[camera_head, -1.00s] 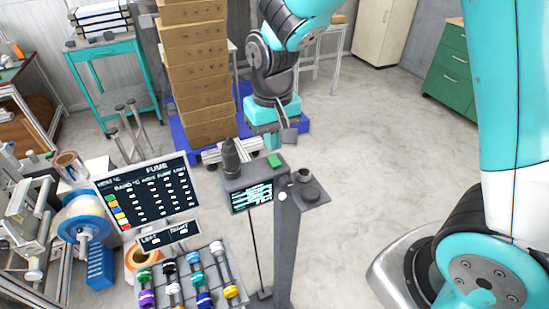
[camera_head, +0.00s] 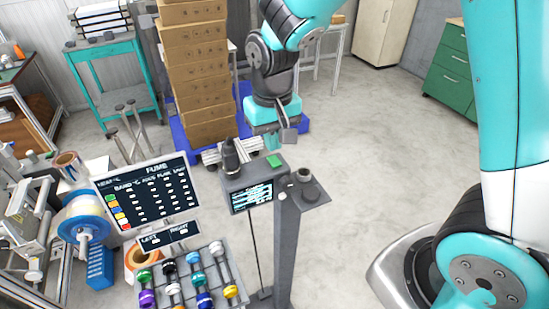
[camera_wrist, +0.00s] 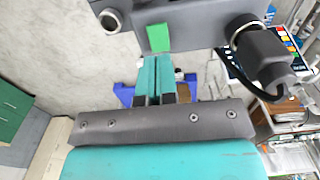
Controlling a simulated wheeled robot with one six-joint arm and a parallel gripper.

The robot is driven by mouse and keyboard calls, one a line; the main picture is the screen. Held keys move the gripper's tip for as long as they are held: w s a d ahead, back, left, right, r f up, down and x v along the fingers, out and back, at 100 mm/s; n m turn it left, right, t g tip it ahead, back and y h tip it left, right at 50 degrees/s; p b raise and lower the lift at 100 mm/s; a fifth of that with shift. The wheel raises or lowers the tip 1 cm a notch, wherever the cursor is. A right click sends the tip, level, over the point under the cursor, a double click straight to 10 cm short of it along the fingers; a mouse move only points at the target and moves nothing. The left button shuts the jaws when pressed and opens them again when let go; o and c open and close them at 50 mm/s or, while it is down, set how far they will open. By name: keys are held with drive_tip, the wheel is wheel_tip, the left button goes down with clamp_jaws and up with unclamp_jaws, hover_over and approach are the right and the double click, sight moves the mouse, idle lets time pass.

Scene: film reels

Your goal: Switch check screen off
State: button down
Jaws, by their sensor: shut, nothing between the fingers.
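The check screen (camera_head: 251,197) is a small lit display with cyan text on the front of a grey box on a post. A green button (camera_head: 274,160) sits on top of the box near its back edge. It also shows in the wrist view as a green block (camera_wrist: 159,38). My gripper (camera_head: 272,142) is just behind the box, beside the green button. In the wrist view my gripper's teal fingers (camera_wrist: 154,62) are together and empty, their tips close to the green button. I cannot tell whether they touch it.
A dark cylindrical device (camera_head: 230,156) stands on the box's left. A round dark knob (camera_head: 308,190) sits on the right side. A black FUME board (camera_head: 150,195) and a rack of coloured reels (camera_head: 220,270) stand left. Stacked cardboard boxes (camera_head: 197,70) are behind.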

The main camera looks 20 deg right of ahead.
sight(273, 158)
drive_tip(key=shift+f+b, duration=1.1)
drive_tip(key=shift+f, duration=0.45)
idle(0.8)
wheel_tip(273, 158, up, 7)
drive_tip(key=p, duration=0.6)
drive_tip(key=shift+r, duration=0.1)
idle(0.5)
drive_tip(key=s+a+r+n+y+b, duration=0.1)
drive_tip(key=s+a+n+y+b, duration=0.1)
drive_tip(key=s, duration=0.7)
drive_tip(key=s+a+r+n+y+b, duration=0.1)
drive_tip(key=s+a+n+y+b, duration=0.1)
drive_tip(key=s+n+b, duration=0.3)
drive_tip(key=s+b, duration=0.1)
drive_tip(key=s, duration=0.3)
drive_tip(key=shift+s+a+r, duration=0.15)
drive_tip(key=shift+s+a, duration=0.15)
drive_tip(key=shift+d, duration=0.1)
